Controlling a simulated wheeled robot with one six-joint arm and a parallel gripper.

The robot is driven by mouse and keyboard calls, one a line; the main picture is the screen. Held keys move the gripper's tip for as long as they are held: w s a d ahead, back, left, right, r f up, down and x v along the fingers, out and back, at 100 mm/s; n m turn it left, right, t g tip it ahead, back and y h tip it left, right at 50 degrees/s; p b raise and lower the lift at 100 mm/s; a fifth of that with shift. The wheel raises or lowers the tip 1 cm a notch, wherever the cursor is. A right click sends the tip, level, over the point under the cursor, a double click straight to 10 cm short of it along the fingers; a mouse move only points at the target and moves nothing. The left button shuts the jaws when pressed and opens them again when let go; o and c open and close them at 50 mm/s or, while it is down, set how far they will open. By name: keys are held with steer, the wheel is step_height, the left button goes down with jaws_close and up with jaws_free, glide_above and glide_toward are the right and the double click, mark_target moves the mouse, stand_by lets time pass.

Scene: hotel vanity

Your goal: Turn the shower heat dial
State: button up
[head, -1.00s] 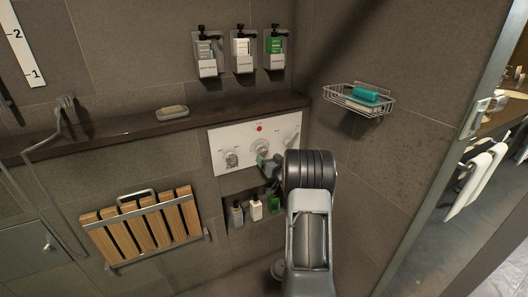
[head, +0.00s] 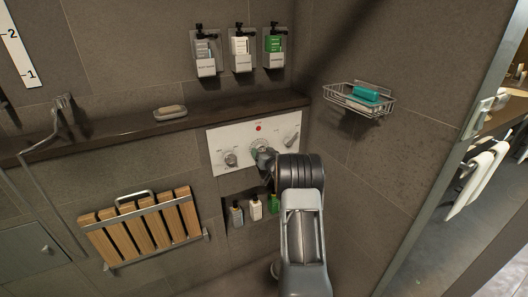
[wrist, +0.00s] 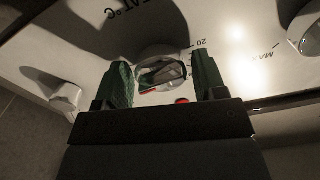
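The heat dial (head: 257,146) is the middle knob on the white control panel (head: 217,139), partly covered by my gripper (head: 263,157) in the head view. In the wrist view, the heat dial (wrist: 162,74) is a clear-looking round knob with a red mark, beside printing that ends in "AT°C" and a "20". My gripper (wrist: 162,66) is open, with one green finger on each side of the dial. Small gaps seem to show between fingers and knob; contact cannot be told.
A left knob (head: 231,159) and a right knob (head: 291,139) flank the dial. A red button (head: 258,128) sits above it. A dark ledge (head: 110,133) runs over the panel; bottles (head: 255,209) stand in a niche below. A wire soap basket (head: 345,101) hangs at right.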

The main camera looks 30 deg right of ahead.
steer(key=shift+a, duration=0.1)
steer(key=c, duration=0.6)
steer(key=shift+c, duration=0.2)
steer(key=n+b, duration=0.2)
steer(key=b, duration=0.1)
steer(key=shift+f, duration=0.2)
steer(key=shift+n+b, duration=0.8)
steer(key=shift+b, duration=0.2)
steer(key=n+b, duration=0.3)
steer(key=shift+r+n+b, duration=0.15)
steer(key=shift+n+b, duration=0.15)
steer(key=shift+r+n+b, duration=0.1)
steer(key=shift+n+b, duration=0.5)
steer(key=shift+n, duration=0.2)
steer(key=shift+r, duration=0.1)
